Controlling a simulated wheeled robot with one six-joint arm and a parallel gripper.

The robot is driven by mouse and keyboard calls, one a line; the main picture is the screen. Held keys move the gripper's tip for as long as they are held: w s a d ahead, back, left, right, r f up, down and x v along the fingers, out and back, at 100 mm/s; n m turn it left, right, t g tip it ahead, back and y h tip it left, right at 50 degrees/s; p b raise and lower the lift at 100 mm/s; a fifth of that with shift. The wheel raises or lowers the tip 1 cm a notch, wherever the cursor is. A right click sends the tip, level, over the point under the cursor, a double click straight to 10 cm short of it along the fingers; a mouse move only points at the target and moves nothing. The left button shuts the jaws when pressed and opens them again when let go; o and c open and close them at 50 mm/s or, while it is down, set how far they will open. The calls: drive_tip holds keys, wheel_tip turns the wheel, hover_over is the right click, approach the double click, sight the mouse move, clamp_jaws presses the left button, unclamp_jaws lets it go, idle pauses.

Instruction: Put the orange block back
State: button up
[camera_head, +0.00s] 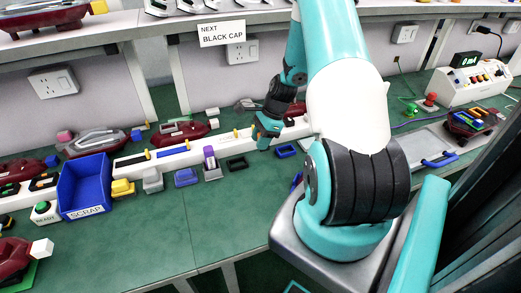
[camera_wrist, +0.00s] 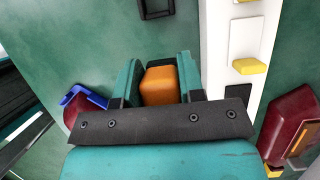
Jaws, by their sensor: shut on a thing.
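My gripper (camera_wrist: 159,72) is shut on an orange block (camera_wrist: 161,86), which sits between the two teal fingers in the wrist view. In the head view my gripper (camera_head: 266,128) is low over the bench, beside the white rail (camera_head: 223,146). The orange block cannot be made out clearly there. Whether the block touches the bench or rail cannot be told.
A black frame (camera_head: 237,164) and a blue frame (camera_head: 286,151) lie on the green bench near the gripper. Yellow, grey, blue and purple-topped blocks stand before the rail. A blue SCRAP bin (camera_head: 84,186) is left. Dark red lamps (camera_head: 183,133) lie behind the rail. A sign says NEXT BLACK CAP.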

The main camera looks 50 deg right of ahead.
drive_tip(key=shift+f, duration=2.3)
drive_tip(key=shift+f, duration=0.2)
drive_tip(key=o, duration=0.9)
drive_tip(key=shift+r, duration=0.15)
